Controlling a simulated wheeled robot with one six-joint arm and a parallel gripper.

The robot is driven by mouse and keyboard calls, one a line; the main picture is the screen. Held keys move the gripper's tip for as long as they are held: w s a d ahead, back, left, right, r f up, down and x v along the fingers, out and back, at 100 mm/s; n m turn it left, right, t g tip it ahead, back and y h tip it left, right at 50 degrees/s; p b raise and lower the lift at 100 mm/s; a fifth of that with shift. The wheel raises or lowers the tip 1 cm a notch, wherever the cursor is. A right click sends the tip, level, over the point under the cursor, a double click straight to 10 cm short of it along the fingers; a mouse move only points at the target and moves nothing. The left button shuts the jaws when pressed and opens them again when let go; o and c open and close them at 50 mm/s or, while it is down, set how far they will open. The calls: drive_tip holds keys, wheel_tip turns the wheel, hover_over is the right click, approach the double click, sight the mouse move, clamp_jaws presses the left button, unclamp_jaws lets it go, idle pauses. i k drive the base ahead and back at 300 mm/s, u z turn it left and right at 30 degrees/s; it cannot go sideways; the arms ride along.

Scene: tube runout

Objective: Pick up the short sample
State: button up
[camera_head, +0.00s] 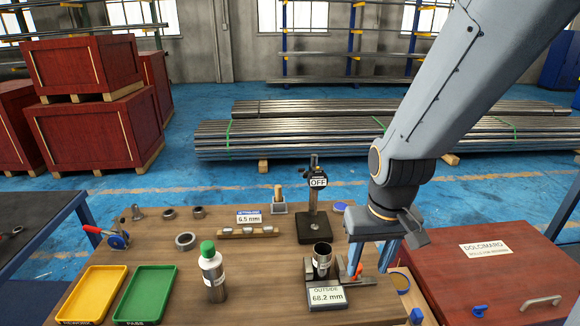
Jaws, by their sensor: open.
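A short steel tube sample (322,252) with a small white label stands upright on the outside-diameter gauge (327,297), whose display reads "OUTSIDE 68.2 mm". Its dark open top faces up. My gripper (371,268) comes down from the upper right, just to the right of the sample, with its pale blue fingers pointing down. It is open, and I see nothing held between the fingers. The fingers overlap the right part of the gauge in the picture, so I cannot tell whether they touch it.
A green-capped bottle (213,275) stands left of the gauge. A dark stand (314,225) reading "OFF" stands behind it. Yellow (92,296) and green (147,295) trays lie at left. Loose metal rings (187,241) lie behind. A red chest (490,275) is at right.

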sight(321, 255)
drive_tip(key=k, duration=1)
drive_tip(key=u, duration=1.3)
drive_tip(key=i, duration=1.25)
drive_tip(key=z, duration=1.9)
